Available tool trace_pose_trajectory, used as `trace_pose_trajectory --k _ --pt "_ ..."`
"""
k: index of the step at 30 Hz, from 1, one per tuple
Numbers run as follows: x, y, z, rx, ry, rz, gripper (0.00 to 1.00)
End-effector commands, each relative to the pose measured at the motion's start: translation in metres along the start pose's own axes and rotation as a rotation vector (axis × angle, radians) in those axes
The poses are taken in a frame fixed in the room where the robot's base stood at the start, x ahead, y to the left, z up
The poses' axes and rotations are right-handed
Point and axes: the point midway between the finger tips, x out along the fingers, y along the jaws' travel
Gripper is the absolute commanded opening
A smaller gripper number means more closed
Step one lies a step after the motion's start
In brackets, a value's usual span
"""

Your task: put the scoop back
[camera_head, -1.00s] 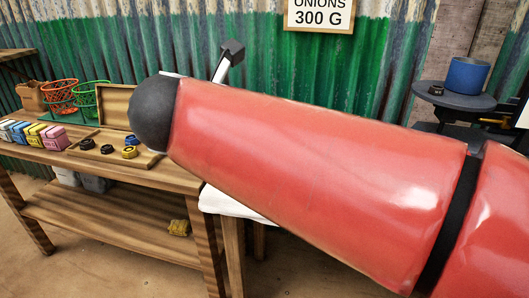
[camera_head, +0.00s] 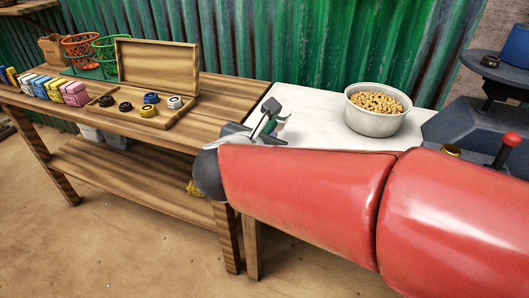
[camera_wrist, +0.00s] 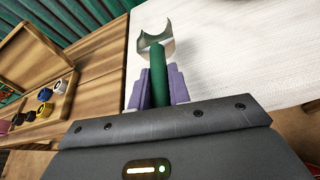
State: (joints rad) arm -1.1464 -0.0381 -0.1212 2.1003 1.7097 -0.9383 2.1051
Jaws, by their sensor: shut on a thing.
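The scoop has a green handle (camera_wrist: 158,72) and a curved metal head (camera_wrist: 155,38) in the wrist view. My gripper (camera_wrist: 161,88) is shut on the green handle, with a purple finger on each side. The scoop's head points away from my gripper, over the white tabletop near its edge with the wooden table. I cannot tell whether the scoop touches the surface.
The white tabletop (camera_head: 318,122) bears a metal bowl of brown pieces (camera_head: 374,122), right of my gripper. A dark scale (camera_head: 480,130) stands farther right. On the wooden table (camera_head: 225,92) are an open weight box (camera_head: 160,120), coloured packets (camera_head: 72,94) and two wire baskets (camera_head: 80,52).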

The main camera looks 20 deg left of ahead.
Motion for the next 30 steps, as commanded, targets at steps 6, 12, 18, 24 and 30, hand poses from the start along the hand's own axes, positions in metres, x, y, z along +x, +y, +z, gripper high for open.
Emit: trace_pose_trajectory --k 6,12,18,24,30 --pt "0.010 -0.005 -0.025 -0.004 0.000 0.000 0.00" --pt "0.017 -0.008 -0.041 -0.001 -0.001 0.000 0.00" --pt "0.017 -0.008 -0.041 0.001 -0.001 0.001 0.00" --pt "0.018 -0.009 -0.043 0.000 -0.001 0.001 0.24" --pt "0.018 -0.008 -0.042 0.000 -0.001 0.000 0.40"
